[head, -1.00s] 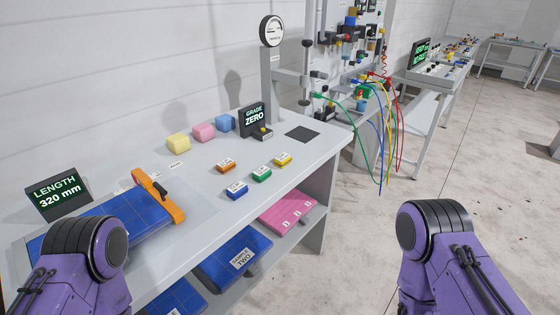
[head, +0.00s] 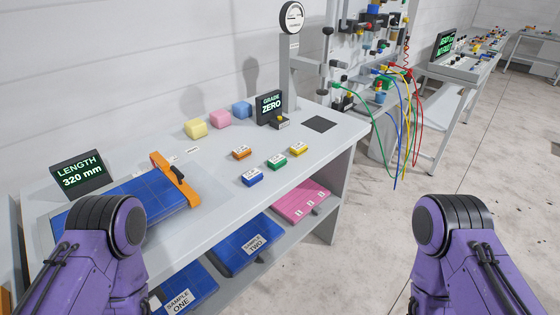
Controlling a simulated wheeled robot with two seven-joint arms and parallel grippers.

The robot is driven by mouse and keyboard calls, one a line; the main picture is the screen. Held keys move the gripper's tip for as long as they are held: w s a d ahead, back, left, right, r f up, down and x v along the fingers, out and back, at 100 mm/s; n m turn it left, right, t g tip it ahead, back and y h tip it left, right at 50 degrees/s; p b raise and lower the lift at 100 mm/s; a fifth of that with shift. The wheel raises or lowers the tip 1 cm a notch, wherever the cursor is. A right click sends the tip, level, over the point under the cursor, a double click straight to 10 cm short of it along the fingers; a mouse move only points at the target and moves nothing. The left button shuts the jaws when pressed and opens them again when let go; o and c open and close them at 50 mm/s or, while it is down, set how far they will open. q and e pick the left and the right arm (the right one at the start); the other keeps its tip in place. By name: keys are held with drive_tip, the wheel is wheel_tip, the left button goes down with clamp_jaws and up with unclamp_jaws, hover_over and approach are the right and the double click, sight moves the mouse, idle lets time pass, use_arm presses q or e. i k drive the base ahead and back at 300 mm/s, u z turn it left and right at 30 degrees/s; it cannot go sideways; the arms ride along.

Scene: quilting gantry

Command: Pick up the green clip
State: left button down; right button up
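The green clip (head: 277,162) is a small green block with a pale label on top. It lies on the grey table (head: 222,178), near its front edge. An orange clip (head: 242,153), a blue clip (head: 252,177) and a yellow clip (head: 299,149) lie close around it, apart from it. My purple arms enter at the bottom left and bottom right, but neither gripper shows. Both arms appear well short of the green clip.
An orange-barred blue cutting board (head: 125,205) and a length display (head: 79,177) stand at the left. Foam blocks (head: 219,117) and a grade display (head: 269,107) are behind the clips. A lower shelf holds blue sample pads (head: 240,240) and a pink one (head: 300,203). Cables hang at the right.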

sight(278, 162)
drive_tip(key=z, duration=1.4)
drive_tip(key=i, duration=2.3)
drive_tip(key=u, duration=2.5)
